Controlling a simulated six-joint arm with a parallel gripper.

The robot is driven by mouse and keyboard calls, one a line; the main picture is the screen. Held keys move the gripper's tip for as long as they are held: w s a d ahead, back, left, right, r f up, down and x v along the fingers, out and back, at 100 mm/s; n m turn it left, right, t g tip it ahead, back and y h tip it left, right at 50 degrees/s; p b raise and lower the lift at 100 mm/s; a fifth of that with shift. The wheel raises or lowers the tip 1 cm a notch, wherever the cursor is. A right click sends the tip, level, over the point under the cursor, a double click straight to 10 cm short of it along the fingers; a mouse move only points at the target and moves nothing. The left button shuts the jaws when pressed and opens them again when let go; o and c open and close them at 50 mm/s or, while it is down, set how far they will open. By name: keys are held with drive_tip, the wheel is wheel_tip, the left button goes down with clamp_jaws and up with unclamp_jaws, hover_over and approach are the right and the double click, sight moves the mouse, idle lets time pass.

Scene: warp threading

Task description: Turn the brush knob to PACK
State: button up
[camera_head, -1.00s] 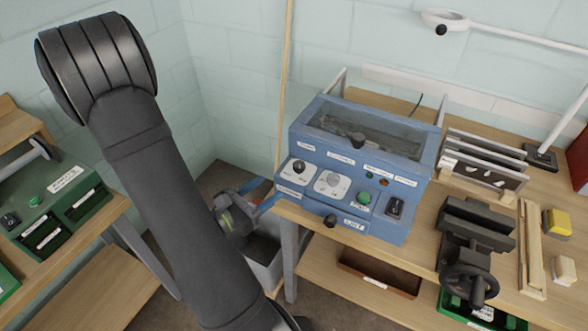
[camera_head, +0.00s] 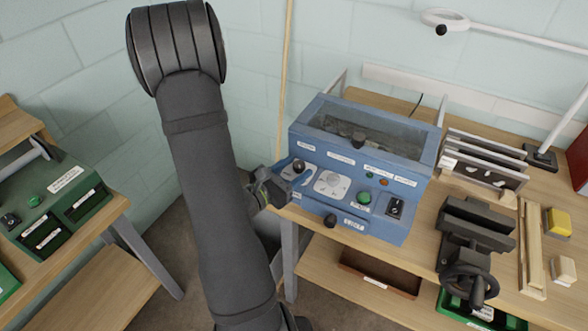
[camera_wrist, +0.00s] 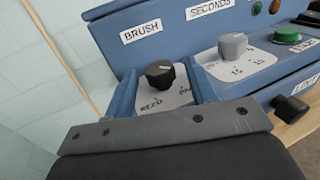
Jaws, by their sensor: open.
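The black brush knob (camera_wrist: 160,73) sits on a white plate under the BRUSH label (camera_wrist: 141,31) in the wrist view. REED is printed at its lower left, and a word starting "PA" at its lower right is partly hidden by a finger. A pale mark shows on the knob; I cannot tell for sure which word it points to. It also shows in the head view (camera_head: 298,166) on the blue machine (camera_head: 330,192). My gripper (camera_wrist: 162,88) is open, with its blue fingers either side of the knob in the picture. Contact is not visible.
A grey SECONDS dial (camera_wrist: 233,46) and a green START button (camera_wrist: 291,43) are right of the knob. A black LINT drawer knob (camera_wrist: 291,108) sticks out below. In the head view a vise (camera_head: 472,240) stands right of the machine.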

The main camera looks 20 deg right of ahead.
drive_tip(key=shift+d, duration=0.1)
drive_tip(key=c, duration=1)
drive_tip(key=shift+o, duration=0.2)
drive_tip(key=shift+s+n+t+y, duration=0.1)
drive_tip(key=shift+n+t+y, duration=0.4)
drive_tip(key=shift+n+t, duration=0.3)
drive_tip(key=shift+t, duration=0.3)
drive_tip(key=o, duration=1)
drive_tip(key=shift+c, duration=0.2)
drive_tip(key=v, duration=1.7)
drive_tip(key=shift+r, duration=0.2)
